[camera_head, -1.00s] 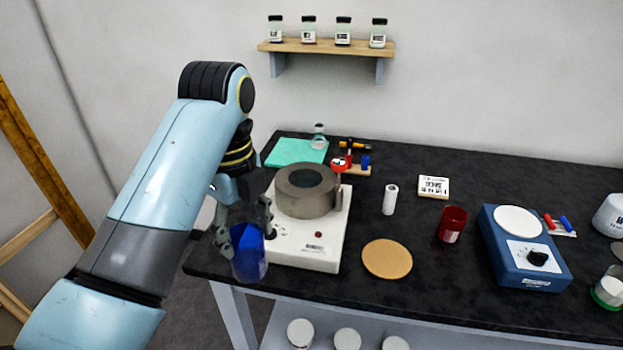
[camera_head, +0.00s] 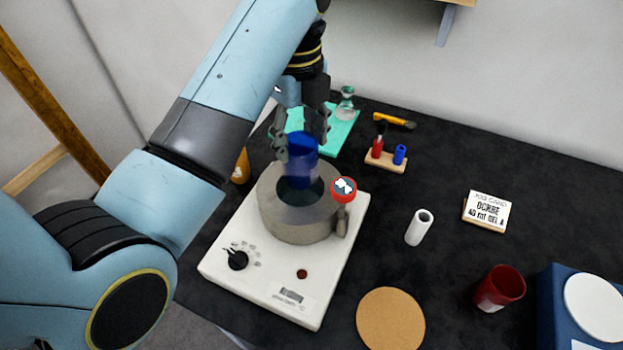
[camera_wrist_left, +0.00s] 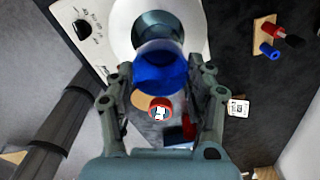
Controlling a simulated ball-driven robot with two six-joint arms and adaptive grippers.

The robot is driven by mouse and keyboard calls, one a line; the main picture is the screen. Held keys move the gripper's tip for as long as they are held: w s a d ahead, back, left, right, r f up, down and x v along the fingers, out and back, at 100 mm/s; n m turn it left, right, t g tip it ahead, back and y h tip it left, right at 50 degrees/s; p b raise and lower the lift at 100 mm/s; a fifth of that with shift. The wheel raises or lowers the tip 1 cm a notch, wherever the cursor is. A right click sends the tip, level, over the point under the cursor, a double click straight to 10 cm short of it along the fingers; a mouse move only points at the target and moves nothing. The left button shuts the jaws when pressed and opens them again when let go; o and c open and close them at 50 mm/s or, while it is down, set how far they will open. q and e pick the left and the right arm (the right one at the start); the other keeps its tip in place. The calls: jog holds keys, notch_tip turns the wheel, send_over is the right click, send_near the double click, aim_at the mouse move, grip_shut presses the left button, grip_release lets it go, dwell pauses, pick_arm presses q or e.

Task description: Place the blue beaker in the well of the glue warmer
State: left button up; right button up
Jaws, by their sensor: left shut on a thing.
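The blue beaker (camera_head: 301,160) is held in my left gripper (camera_head: 301,138), which is shut on it. The beaker is over the round grey well block of the glue warmer (camera_head: 300,222), and its lower end overlaps the dark well opening in the head view. I cannot tell whether its base is inside the well or just above it. The left wrist view shows the beaker (camera_wrist_left: 160,70) between the two fingers (camera_wrist_left: 163,88), with the ring of the well behind it. My right gripper is not in view.
A red round-headed piece (camera_head: 344,190) stands at the well's right side. A white cylinder (camera_head: 419,227), a cork disc (camera_head: 390,319) and a red cup (camera_head: 500,287) lie to the right. A green mat (camera_head: 340,130) with a glass flask (camera_head: 346,103) is behind.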

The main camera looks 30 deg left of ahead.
aim_at(300, 177)
pick_arm(q)
jog(key=f, duration=0.4)
jog(key=shift+s+f, duration=0.2)
jog(key=shift+s, duration=0.05)
notch_tip(300, 177, down, 4)
jog(key=shift+w+p, duration=0.1)
jog(key=shift+p, duration=0.35)
jog(key=shift+f, duration=0.2)
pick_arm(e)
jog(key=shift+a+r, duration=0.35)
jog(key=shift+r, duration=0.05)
pick_arm(q)
jog(key=shift+f, duration=0.15)
jog(key=o, duration=1.4)
jog(key=shift+o, duration=0.2)
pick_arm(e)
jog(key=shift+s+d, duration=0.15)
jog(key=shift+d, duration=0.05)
